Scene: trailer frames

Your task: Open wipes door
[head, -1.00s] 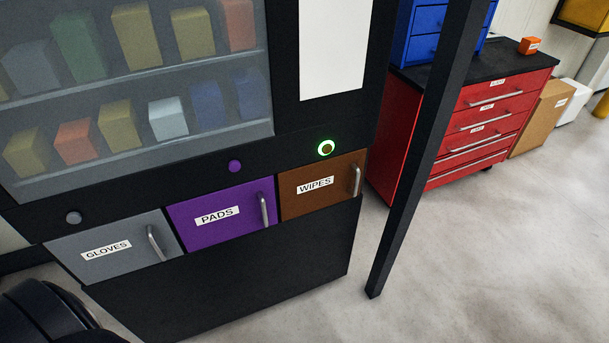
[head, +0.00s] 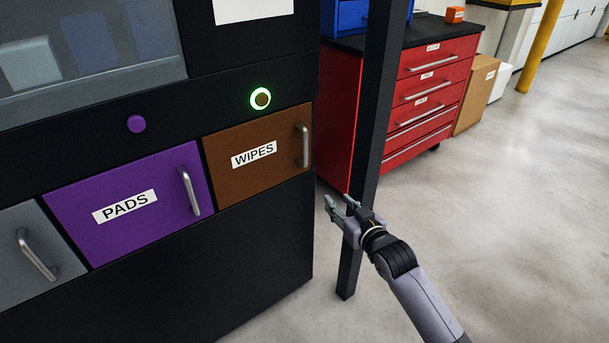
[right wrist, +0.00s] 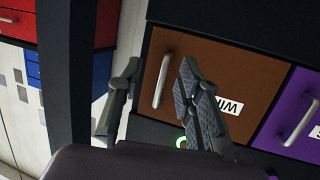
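The brown wipes door (head: 225,172) is closed in the black cabinet's lower row, with a white WIPES label (head: 254,154). Its silver bar handle (head: 303,145) stands upright near the door's right edge. My right gripper (head: 339,202) is open and empty, to the right of and below the handle in the head view. In the right wrist view the handle (right wrist: 162,80) appears between the spread fingers (right wrist: 159,72), with the door (right wrist: 215,55) behind. The fingers do not appear to touch it. My left gripper is not in view.
A button (head: 260,98) with a lit green ring sits above the wipes door. The purple pads door (head: 130,225) is beside it, closed. A dark post (head: 369,130) stands close behind my right gripper. A red drawer chest (head: 340,110) is beyond; open floor lies right.

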